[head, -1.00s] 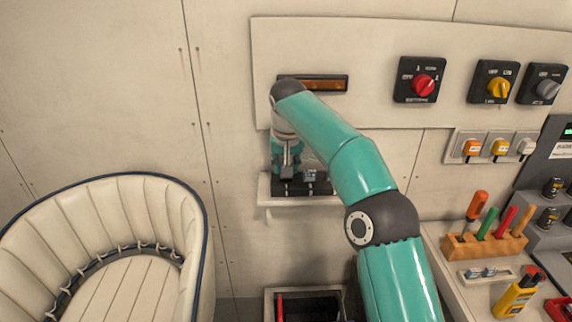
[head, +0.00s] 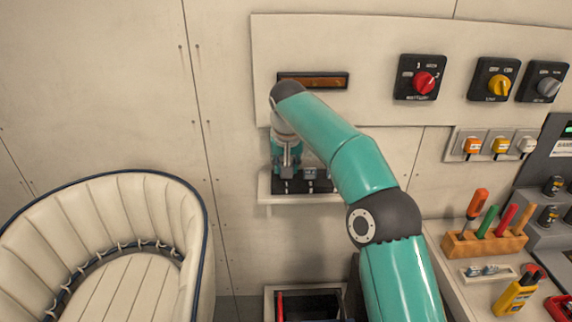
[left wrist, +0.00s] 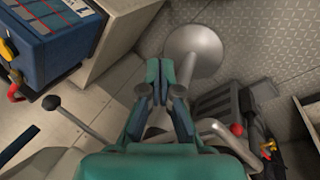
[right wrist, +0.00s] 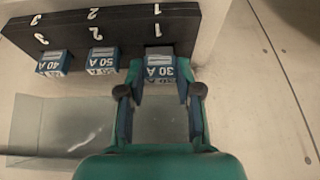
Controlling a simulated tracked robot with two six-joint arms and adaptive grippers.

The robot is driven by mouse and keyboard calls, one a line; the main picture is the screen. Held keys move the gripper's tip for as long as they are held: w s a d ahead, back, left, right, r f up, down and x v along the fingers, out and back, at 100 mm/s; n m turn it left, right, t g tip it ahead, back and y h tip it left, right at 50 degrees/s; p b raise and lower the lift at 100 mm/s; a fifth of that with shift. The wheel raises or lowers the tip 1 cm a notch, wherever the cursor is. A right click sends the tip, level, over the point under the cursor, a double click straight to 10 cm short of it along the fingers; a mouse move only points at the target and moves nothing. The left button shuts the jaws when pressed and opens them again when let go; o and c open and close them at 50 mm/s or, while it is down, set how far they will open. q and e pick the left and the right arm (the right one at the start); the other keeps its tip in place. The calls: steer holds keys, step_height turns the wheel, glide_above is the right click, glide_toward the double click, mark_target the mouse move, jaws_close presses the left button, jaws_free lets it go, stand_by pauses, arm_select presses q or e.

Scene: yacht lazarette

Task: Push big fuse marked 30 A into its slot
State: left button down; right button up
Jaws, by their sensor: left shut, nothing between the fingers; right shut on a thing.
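The big blue fuse marked 30 A (right wrist: 160,69) is at the position marked 1 of the black fuse block (right wrist: 120,22) in the right wrist view, where it appears upside down. My right gripper (right wrist: 158,95) is shut on this fuse, a finger on each side. I cannot tell how deep the fuse sits. In the head view my right gripper (head: 288,158) is at the left part of the block (head: 292,187), and the arm hides some of it. My left gripper (left wrist: 160,72) is shut and empty, its fingertips together above the floor area in the left wrist view.
Fuses marked 50 A (right wrist: 100,58) and 40 A (right wrist: 54,63) stand at positions 2 and 3. A clear panel (right wrist: 60,125) lies beside the block. A cream seat (head: 110,245) is at left; a dark open bin (head: 310,304) is below the shelf.

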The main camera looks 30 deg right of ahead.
steer(key=shift+f+b, duration=0.45)
steer(key=shift+f, duration=0.25)
steer(key=o, duration=1)
steer(key=shift+c, duration=0.2)
steer(key=v, duration=0.7)
steer(key=shift+r, duration=0.2)
steer(key=shift+s+f, duration=0.1)
steer(key=shift+s, duration=0.05)
